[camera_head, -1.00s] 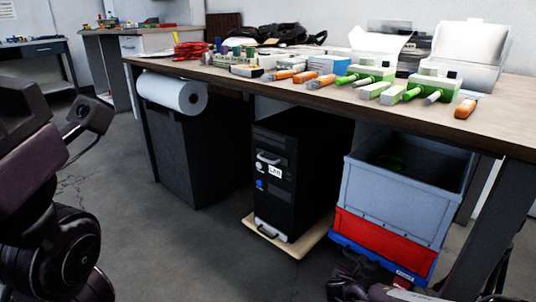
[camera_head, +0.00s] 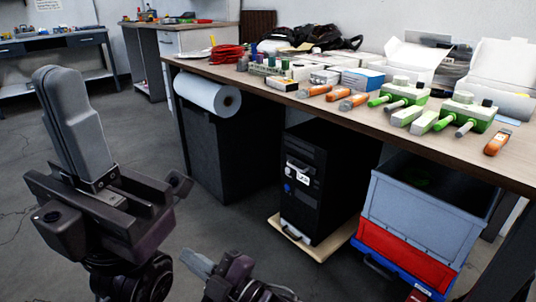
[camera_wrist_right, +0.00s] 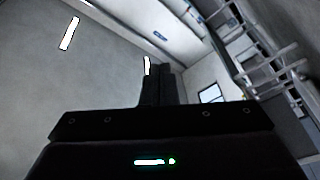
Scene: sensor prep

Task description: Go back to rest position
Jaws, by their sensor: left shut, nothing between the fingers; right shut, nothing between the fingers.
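My left gripper (camera_head: 58,80) is at the left of the head view, its grey fingers pointing up and pressed together, with nothing between them. It is over the floor, apart from the workbench (camera_head: 330,112). My right gripper (camera_head: 190,260) is low in the head view, in front of the bench, with its light grey fingers pointing left. In the right wrist view its dark fingers (camera_wrist_right: 156,84) are together and empty, against the ceiling and upper walls. Part of my right arm is cut off by the lower picture edge.
The bench holds orange-handled tools (camera_head: 354,102), green-and-white devices (camera_head: 402,92), open white boxes (camera_head: 502,98) and red cable (camera_head: 227,54). Below it are a paper roll (camera_head: 212,96), a black computer (camera_head: 312,190) and a grey crate (camera_head: 420,215) on a red one (camera_head: 405,254).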

